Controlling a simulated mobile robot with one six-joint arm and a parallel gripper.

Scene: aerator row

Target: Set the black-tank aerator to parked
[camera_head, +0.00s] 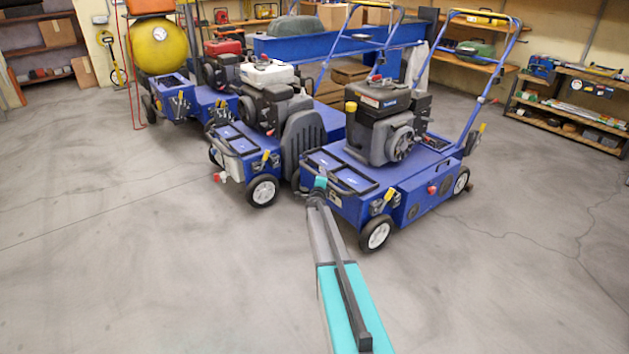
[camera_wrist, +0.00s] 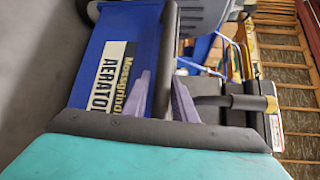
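The black-tank aerator (camera_head: 392,112) is the front right blue machine, upright on white wheels. On its near side are a yellow-handled lever (camera_head: 389,195) and a red knob (camera_head: 432,189). Another yellow grip (camera_head: 481,128) stands at its rear. My gripper (camera_head: 319,184) is at its front left corner, by the black front rail. In the wrist view my gripper's two grey-purple fingers (camera_wrist: 163,92) are apart, one on each side of the dark rail (camera_wrist: 168,40). I cannot tell whether they touch it. A blue panel reading "AERATO" (camera_wrist: 112,80) lies beyond.
A white-tank aerator (camera_head: 266,73) stands close on the left, with red-tank (camera_head: 222,47) and yellow-tank (camera_head: 158,48) machines behind. A shelf (camera_head: 575,110) stands at the right wall. The floor in front and at right is clear. A yellow-ended dark rod (camera_wrist: 245,102) shows in the wrist view.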

